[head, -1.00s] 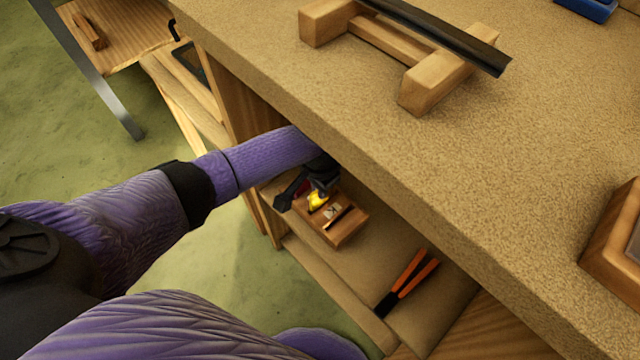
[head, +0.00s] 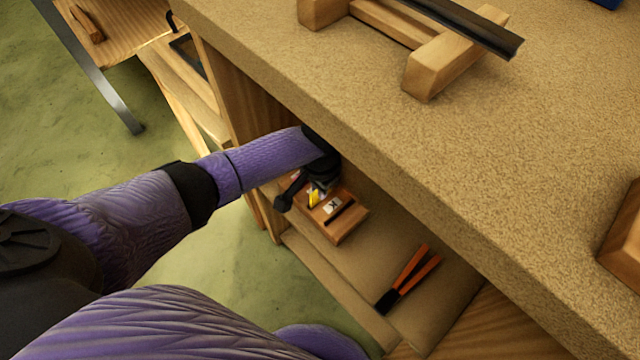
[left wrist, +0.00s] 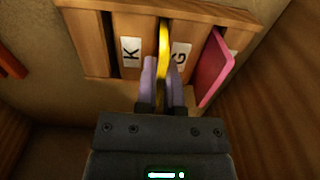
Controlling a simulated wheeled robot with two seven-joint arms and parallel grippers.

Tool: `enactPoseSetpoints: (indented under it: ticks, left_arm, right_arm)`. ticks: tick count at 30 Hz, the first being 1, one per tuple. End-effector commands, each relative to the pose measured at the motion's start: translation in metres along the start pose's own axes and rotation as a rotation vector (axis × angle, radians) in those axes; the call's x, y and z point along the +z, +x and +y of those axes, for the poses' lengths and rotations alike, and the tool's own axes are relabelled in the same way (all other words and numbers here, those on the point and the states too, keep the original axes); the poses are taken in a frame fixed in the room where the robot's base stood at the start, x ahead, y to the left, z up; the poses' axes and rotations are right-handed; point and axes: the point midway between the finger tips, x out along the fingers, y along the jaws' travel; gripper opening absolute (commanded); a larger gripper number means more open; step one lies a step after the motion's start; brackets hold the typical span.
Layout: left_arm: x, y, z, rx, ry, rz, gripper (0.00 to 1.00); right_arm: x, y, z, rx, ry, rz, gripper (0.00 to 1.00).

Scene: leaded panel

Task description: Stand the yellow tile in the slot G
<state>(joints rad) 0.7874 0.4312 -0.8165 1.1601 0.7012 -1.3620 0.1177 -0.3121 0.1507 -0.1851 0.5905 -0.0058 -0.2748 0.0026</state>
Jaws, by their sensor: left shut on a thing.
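My left gripper (left wrist: 163,88) is shut on the yellow tile (left wrist: 164,38), which shows edge-on in the left wrist view. The tile is upright at the wooden rack (left wrist: 208,12), between the white labels K (left wrist: 130,52) and G (left wrist: 180,58). I cannot tell how deep it sits in the slot there. A pink tile (left wrist: 215,68) leans in the slot right of label G. A dark empty slot (left wrist: 108,45) shows left of label K. In the head view the yellow tile (head: 314,198) is partly hidden by the gripper. My right gripper is out of view.
The rack stands on a shelf (head: 385,245) under the thick worktop (head: 330,100), whose edge is close above my left arm. Orange-handled pliers (head: 410,277) lie on the shelf. A wooden stand (head: 440,75) with a dark bar is on the worktop.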

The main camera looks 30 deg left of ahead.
Motion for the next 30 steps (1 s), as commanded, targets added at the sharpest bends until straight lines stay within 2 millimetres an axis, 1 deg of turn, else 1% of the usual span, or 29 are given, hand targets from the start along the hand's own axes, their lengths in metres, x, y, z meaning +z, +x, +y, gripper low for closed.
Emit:
enactPoseSetpoints:
  ticks: [2,3,8,14,16,17,20,21,24,27,30]
  left_arm:
    - [0.000,0.003,0.000,0.000,0.000,-0.001,0.00]
    - [0.000,0.002,0.000,0.000,0.000,0.000,0.16]
    - [0.000,0.002,0.000,0.000,0.000,0.000,0.50]
    - [0.000,0.002,0.000,0.000,0.000,0.000,0.51]
    - [0.000,-0.003,0.000,-0.001,0.000,0.001,0.51]
    - [0.000,-0.008,0.000,-0.001,0.000,0.003,0.51]
    - [-0.001,-0.036,0.000,-0.002,0.000,0.006,0.51]
    - [-0.001,-0.049,0.000,-0.003,-0.001,0.008,0.51]
    - [-0.001,-0.075,0.000,-0.002,-0.001,0.008,0.51]
    - [-0.001,-0.091,0.000,-0.002,0.000,0.005,0.51]
    - [-0.001,-0.099,0.000,-0.001,0.000,0.003,0.51]
  right_arm:
    - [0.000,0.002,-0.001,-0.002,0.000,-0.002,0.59]
    - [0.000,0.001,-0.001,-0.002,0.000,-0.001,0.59]
    - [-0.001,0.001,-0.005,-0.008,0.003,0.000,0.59]
    - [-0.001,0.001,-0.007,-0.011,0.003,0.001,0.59]
    - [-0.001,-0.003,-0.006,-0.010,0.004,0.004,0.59]
    - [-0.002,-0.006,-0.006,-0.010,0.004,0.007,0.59]
    - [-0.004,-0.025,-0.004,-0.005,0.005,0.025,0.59]
    - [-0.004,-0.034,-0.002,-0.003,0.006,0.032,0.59]
    - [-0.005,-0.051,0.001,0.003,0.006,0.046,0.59]
    - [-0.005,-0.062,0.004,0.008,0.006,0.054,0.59]
    - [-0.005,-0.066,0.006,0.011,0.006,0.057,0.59]
